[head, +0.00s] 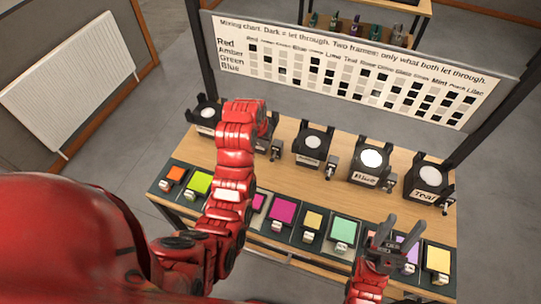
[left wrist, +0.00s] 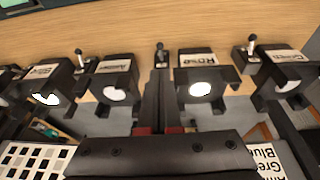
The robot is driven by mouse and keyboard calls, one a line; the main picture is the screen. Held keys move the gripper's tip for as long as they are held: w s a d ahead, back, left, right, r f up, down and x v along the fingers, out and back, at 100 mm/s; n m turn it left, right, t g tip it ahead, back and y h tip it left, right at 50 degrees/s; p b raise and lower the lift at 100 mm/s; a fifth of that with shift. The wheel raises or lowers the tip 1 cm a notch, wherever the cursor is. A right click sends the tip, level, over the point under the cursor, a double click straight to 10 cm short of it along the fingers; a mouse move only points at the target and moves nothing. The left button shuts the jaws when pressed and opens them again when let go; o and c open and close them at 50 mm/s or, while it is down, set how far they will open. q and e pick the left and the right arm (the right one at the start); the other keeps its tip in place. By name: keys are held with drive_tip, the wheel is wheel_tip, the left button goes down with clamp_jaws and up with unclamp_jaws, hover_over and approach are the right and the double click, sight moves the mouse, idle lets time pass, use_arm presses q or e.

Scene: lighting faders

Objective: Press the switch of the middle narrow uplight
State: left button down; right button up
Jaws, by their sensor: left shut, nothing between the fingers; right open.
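A row of black uplights stands along the back of the table, each with a switch beside it. In the head view, the uplight at the row's middle (head: 312,143) has its switch (head: 330,168) at its right. My left arm partly covers the uplight left of it, labelled Rose (left wrist: 200,75) in the left wrist view. My left gripper (left wrist: 160,78) is shut and empty, its fingers pointing at the Rose uplight's switch (left wrist: 160,52); contact is unclear. I cannot tell narrow uplights from wide. My right gripper (head: 404,222) is open above the front colour frames.
Colour frames lie along the table's front, including a magenta one (head: 283,211) and a green one (head: 344,230). A mixing chart (head: 350,75) stands behind the uplights. Bare wood (head: 290,180) separates the rows.

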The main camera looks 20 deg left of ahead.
use_arm(q)
drive_tip(key=b, duration=0.7)
approach(272, 160)
drive_tip(key=p+x, duration=0.5)
drive_tip(key=shift+w+a, duration=0.1)
drive_tip(key=shift+w, duration=0.05)
drive_tip(key=shift+p+x, duration=0.35)
drive_tip(key=shift+x, duration=0.5)
drive_tip(key=shift+f, duration=0.15)
